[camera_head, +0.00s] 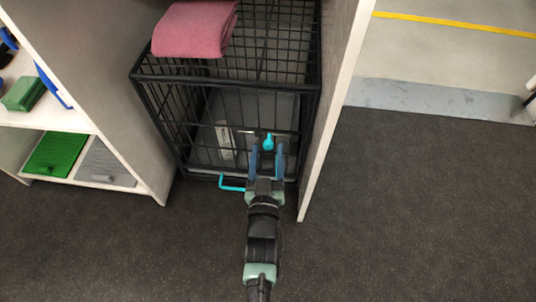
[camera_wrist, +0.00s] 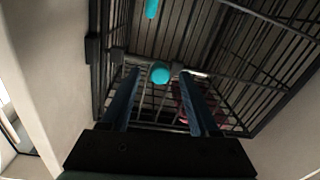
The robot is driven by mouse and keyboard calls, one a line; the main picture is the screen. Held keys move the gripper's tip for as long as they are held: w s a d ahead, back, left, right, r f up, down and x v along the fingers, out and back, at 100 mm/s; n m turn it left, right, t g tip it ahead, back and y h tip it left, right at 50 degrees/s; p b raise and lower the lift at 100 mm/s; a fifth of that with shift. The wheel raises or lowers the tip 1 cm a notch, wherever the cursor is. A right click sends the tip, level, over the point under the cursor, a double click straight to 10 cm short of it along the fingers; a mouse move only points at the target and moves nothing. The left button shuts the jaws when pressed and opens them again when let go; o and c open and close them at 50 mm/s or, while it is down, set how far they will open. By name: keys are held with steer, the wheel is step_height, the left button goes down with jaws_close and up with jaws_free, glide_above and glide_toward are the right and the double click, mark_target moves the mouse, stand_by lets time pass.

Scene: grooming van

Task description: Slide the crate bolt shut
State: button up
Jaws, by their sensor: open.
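A black wire crate (camera_head: 150,78) stands in a bay between pale panels. A cyan knob (camera_head: 268,142) shows on the crate front. It also shows in the wrist view (camera_wrist: 160,74), round and end-on. A second cyan piece, a bent rod (camera_head: 231,187), is low on the crate front; a cyan piece (camera_wrist: 151,8) also shows at the top of the wrist view. My gripper (camera_head: 266,148) is open, its blue fingers on either side of the knob. I see gaps beside the knob in the wrist view, with no clear contact. The bolt's barrel cannot be made out.
A folded pink towel (camera_head: 195,29) lies on the crate top. Pale panels (camera_head: 322,130) flank the crate closely on both sides. Shelves at left hold a green tray (camera_head: 57,154) and a grey tray (camera_head: 106,165). Dark floor (camera_head: 420,200) is clear at right.

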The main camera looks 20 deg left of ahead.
steer(key=shift+w+a, duration=0.2)
steer(key=shift+w, duration=0.4)
jaws_close()
stand_by(1.1)
